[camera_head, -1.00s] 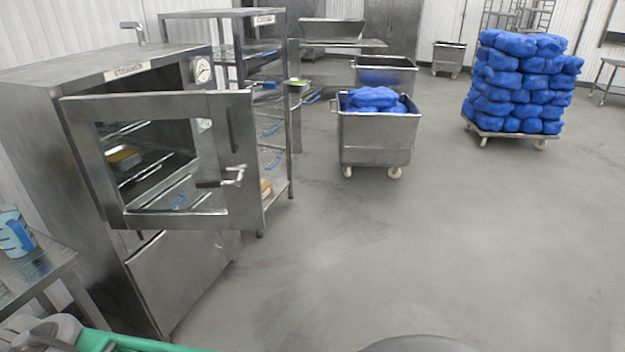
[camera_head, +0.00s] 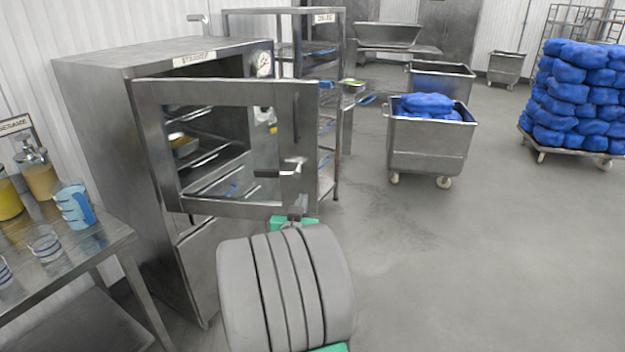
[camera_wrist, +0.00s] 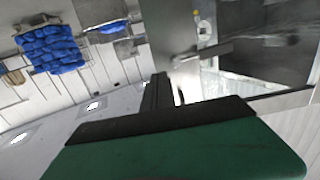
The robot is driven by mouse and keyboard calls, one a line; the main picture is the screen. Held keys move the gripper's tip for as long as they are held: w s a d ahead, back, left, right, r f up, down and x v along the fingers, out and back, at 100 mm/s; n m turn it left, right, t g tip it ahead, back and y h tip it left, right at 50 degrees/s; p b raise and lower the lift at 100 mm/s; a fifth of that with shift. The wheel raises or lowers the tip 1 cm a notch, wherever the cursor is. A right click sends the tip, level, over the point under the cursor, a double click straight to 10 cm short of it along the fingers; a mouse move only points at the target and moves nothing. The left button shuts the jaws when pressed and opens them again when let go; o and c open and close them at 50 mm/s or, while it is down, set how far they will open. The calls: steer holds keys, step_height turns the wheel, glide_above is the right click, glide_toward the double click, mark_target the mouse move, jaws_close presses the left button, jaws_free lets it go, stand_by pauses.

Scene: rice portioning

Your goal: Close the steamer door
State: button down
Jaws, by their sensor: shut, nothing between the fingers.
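The steamer (camera_head: 100,120) is a steel cabinet at the left of the head view. Its windowed door (camera_head: 220,92) stands wide open, swung out from the cabinet. The door's handle (camera_head: 285,170) is on its right side; the door and handle also show in the wrist view (camera_wrist: 205,52). My gripper (camera_head: 297,213) is shut and empty, near the door's lower right edge below the handle. In the wrist view its dark fingers (camera_wrist: 160,92) reach toward the handle; I cannot tell whether they touch the door.
A steel table (camera_head: 60,265) with a blue measuring cup (camera_head: 75,208) and bottles stands at the left. A shelf rack (camera_head: 335,100) stands beyond the door. A wheeled bin with blue bags (camera_head: 428,145) and a loaded pallet cart (camera_head: 580,95) are further right. The floor on the right is clear.

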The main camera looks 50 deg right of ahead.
steer(key=p, duration=0.6)
glide_toward(313, 169)
steer(key=shift+h, duration=0.3)
steer(key=x, duration=0.6)
steer(key=shift+d+f, duration=0.1)
steer(key=shift+w+d+f, duration=0.1)
steer(key=shift+w+d, duration=0.1)
steer(key=shift+d, duration=0.05)
steer(key=shift+w+b, duration=0.1)
steer(key=shift+b, duration=0.25)
